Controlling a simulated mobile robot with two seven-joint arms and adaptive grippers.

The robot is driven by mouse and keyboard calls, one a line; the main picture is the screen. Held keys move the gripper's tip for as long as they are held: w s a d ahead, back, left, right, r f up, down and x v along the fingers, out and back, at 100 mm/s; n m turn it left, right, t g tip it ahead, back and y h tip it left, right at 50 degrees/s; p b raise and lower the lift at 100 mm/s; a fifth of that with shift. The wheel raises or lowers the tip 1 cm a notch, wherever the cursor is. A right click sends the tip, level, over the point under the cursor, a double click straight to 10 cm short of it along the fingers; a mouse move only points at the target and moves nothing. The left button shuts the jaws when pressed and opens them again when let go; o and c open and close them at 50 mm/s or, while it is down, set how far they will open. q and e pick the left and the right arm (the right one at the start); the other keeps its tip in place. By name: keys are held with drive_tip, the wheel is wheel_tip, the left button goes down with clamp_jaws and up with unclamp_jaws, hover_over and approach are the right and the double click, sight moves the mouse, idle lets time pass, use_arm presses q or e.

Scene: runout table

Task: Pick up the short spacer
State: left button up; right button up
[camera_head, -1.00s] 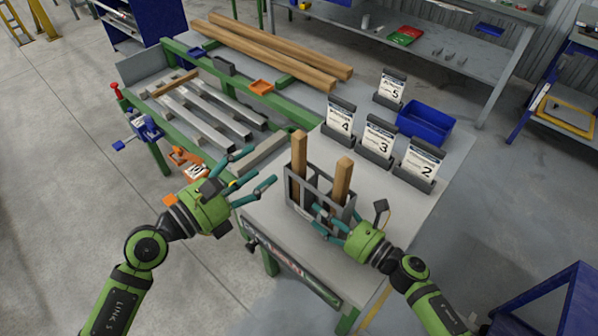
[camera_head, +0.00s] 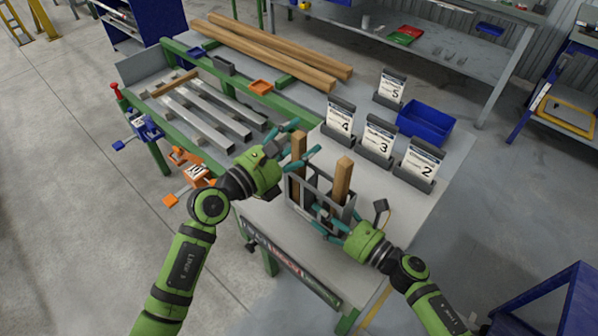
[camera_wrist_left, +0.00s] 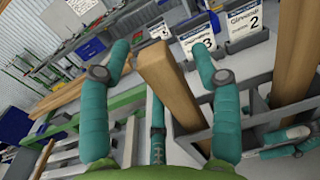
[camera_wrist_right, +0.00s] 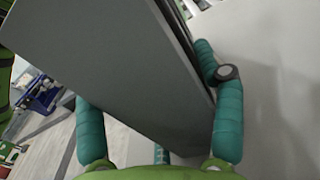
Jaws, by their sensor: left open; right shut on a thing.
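Two wooden spacers stand upright in a grey rack (camera_head: 322,210) at the near end of the table. One is the left spacer (camera_head: 297,177), the other the right spacer (camera_head: 342,180); I cannot tell surely which is the short one. My left gripper (camera_head: 306,138) is open, its fingers on either side of the left spacer's upper part. In the left wrist view that spacer (camera_wrist_left: 170,88) stands between the spread fingers, and the right spacer (camera_wrist_left: 291,70) is outside them. My right gripper (camera_head: 322,222) is shut on the rack, whose grey wall (camera_wrist_right: 115,70) fills the right wrist view.
Numbered card holders (camera_head: 376,142) and a blue bin (camera_head: 425,123) stand behind the rack. Metal bars (camera_head: 205,115) and long timbers (camera_head: 265,50) lie further back. Orange (camera_head: 195,181) and blue (camera_head: 143,130) clamps sit along the left side.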

use_arm(q)
drive_tip(key=shift+c, duration=0.4)
clamp_jaws()
wheel_tip(320, 180, up, 18)
idle(0.3)
use_arm(e)
drive_tip(key=o, duration=1.3)
drive_tip(key=shift+o, duration=0.2)
